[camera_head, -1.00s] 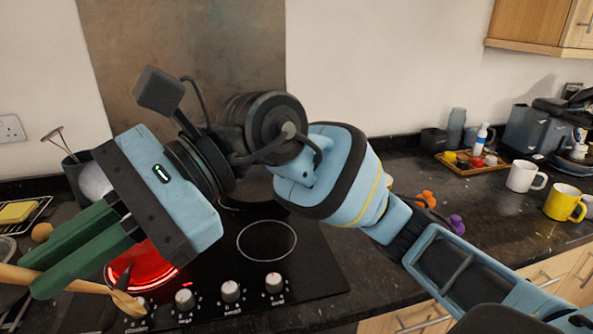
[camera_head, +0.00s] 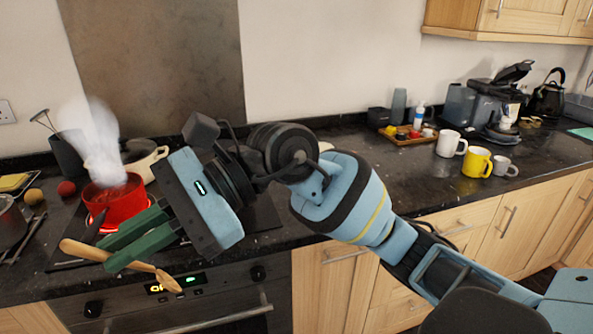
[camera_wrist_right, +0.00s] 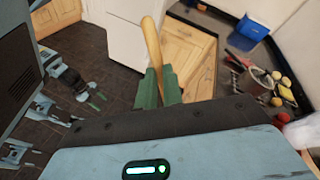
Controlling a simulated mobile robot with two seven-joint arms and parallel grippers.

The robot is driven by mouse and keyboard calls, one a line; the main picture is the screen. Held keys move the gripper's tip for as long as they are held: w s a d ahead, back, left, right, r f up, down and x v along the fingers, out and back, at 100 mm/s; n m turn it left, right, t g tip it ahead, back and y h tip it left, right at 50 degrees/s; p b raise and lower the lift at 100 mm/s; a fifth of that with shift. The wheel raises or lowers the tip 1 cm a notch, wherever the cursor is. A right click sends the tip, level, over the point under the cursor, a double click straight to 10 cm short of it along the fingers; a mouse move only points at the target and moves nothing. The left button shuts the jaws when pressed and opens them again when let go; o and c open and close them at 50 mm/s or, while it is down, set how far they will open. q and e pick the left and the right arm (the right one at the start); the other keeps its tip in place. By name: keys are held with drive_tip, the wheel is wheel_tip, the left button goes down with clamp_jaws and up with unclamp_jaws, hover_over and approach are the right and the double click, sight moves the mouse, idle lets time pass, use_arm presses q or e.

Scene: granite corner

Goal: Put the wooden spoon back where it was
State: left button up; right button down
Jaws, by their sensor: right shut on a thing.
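The wooden spoon (camera_head: 88,250) is in my right gripper (camera_head: 112,256), with its green fingers shut on the spoon's shaft. In the head view the spoon slants from upper left to lower right, held in the air in front of the hob and oven. Its handle also shows in the right wrist view (camera_wrist_right: 151,42), standing up between the fingers (camera_wrist_right: 158,82). A dark utensil pot (camera_head: 66,155) with a metal tool in it stands at the back left. Small green fingers in the right wrist view look like my left gripper (camera_wrist_right: 95,100); I cannot tell their opening.
A steaming red pot (camera_head: 122,203) is on the hob, with a cream pot (camera_head: 150,163) behind it. A metal pot (camera_head: 10,222) is at far left. Mugs (camera_head: 451,144) and a wooden tray (camera_head: 412,139) are on the right counter. Counter between is clear.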

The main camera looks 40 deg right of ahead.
drive_tip(key=d+f, duration=0.1)
drive_tip(key=w+d+f+m+t, duration=0.1)
drive_tip(key=f, duration=0.1)
drive_tip(key=d+f+t, duration=0.1)
drive_tip(key=d, duration=0.1)
drive_tip(key=shift+w+f+m, duration=0.35)
drive_tip(key=shift+w+m, duration=0.05)
use_arm(q)
drive_tip(key=s+f, duration=0.2)
drive_tip(key=shift+s+a+g, duration=0.15)
drive_tip(key=shift+s+g, duration=0.15)
drive_tip(key=shift+s, duration=0.1)
drive_tip(key=shift+w+r, duration=0.1)
drive_tip(key=c, duration=0.4)
drive_tip(key=shift+o, duration=0.2)
drive_tip(key=shift+w, duration=0.1)
use_arm(e)
drive_tip(key=d+f+m+t+h, duration=0.2)
drive_tip(key=d+f+m+t, duration=0.3)
drive_tip(key=d+f, duration=0.9)
wheel_tip(320, 180, down, 3)
drive_tip(key=shift+d+f+t+h, duration=0.1)
drive_tip(key=shift+d+t+h, duration=0.2)
drive_tip(key=shift+t, duration=0.3)
use_arm(q)
drive_tip(key=shift+d+r, duration=0.1)
drive_tip(key=shift+d, duration=0.1)
use_arm(e)
drive_tip(key=shift+w, duration=0.1)
